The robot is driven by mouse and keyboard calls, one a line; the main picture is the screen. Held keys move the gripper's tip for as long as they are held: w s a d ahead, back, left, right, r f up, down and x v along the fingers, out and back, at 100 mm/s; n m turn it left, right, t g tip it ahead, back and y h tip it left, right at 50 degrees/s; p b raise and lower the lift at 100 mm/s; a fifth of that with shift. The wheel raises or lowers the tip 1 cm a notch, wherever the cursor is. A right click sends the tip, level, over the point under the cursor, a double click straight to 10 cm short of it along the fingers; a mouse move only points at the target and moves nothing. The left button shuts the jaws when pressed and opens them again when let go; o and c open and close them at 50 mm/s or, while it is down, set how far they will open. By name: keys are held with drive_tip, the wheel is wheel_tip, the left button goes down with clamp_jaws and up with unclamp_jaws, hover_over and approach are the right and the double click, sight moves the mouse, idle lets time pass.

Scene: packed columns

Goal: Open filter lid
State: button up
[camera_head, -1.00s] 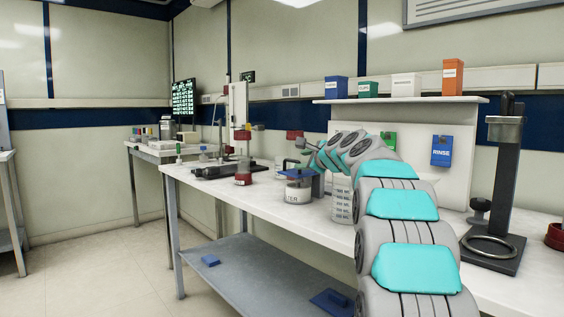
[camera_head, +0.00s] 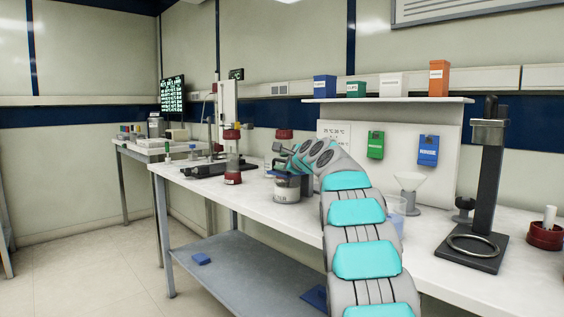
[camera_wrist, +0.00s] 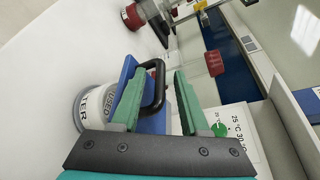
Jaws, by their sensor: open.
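The filter container (camera_head: 287,190) is a whitish jar on the bench, partly hidden behind my arm. In the wrist view its body (camera_wrist: 96,104) carries the labels "USED" and "TER". Its blue lid (camera_wrist: 126,70) is on it, with a black loop handle (camera_wrist: 158,72) standing out from the lid. My gripper (camera_wrist: 158,82) is open, and its two green fingers lie on either side of the handle. The left finger covers part of the lid. I cannot tell whether either finger touches the handle. In the head view my gripper (camera_head: 281,160) is at the top of the container.
A red-capped jar (camera_head: 233,165) stands left of the container. A clear beaker (camera_head: 396,212), a white funnel (camera_head: 409,187) and a dark ring stand (camera_head: 488,190) stand to the right. The bench front left of the container is clear.

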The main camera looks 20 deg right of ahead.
clamp_jaws()
idle(1.4)
